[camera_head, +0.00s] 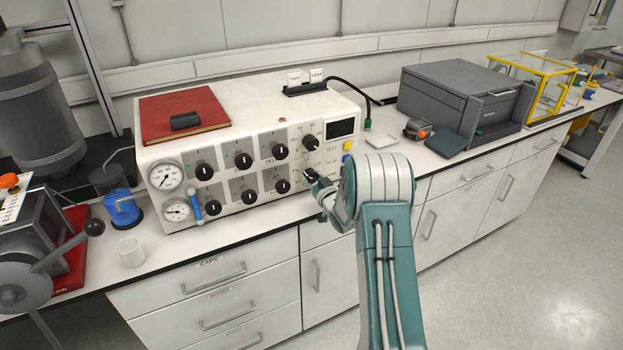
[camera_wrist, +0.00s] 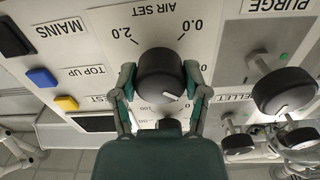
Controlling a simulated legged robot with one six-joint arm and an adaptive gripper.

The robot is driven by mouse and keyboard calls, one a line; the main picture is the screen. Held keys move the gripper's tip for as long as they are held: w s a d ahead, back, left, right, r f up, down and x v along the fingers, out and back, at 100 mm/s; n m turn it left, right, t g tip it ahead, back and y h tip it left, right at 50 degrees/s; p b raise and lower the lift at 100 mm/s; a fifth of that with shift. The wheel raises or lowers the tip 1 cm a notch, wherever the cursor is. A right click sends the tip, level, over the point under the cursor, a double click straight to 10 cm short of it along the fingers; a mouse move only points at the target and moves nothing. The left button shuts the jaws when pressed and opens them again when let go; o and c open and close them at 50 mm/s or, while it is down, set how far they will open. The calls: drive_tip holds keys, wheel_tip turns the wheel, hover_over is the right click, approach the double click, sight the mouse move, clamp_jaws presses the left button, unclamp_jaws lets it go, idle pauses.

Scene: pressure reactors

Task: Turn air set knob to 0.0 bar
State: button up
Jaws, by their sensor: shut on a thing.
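The black air set knob (camera_wrist: 160,72) is in the middle of the wrist view, where the panel appears upside down. Its label "AIR SET" is above it, with "2.0" at its upper left and "0.0" at its upper right. A short white mark shows low on the knob's face, right of centre; its exact reading is unclear. My gripper (camera_wrist: 163,85) is shut on the knob, one finger on each side. In the head view my gripper (camera_head: 318,186) is at the lower right of the white control box (camera_head: 240,110), and my wrist hides part of that area.
A black knob (camera_head: 310,143) sits above the held one. Several other knobs fill the panel to the left, with two gauges (camera_head: 165,177) at its left end. The purge knob (camera_wrist: 284,92) is right of my fingers in the wrist view. A yellow button (camera_wrist: 66,103) is left.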

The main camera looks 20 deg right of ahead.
drive_tip(key=n, duration=0.4)
drive_tip(key=shift+f+n, duration=0.15)
drive_tip(key=shift+n, duration=0.15)
drive_tip(key=n, duration=0.3)
drive_tip(key=shift+n, duration=0.3)
drive_tip(key=n, duration=0.4)
drive_tip(key=shift+n, duration=2.2)
drive_tip(key=shift+s+f, duration=0.1)
drive_tip(key=shift+f, duration=0.05)
drive_tip(key=o, duration=1.1)
drive_tip(key=shift+o, duration=0.2)
drive_tip(key=shift+r, duration=0.2)
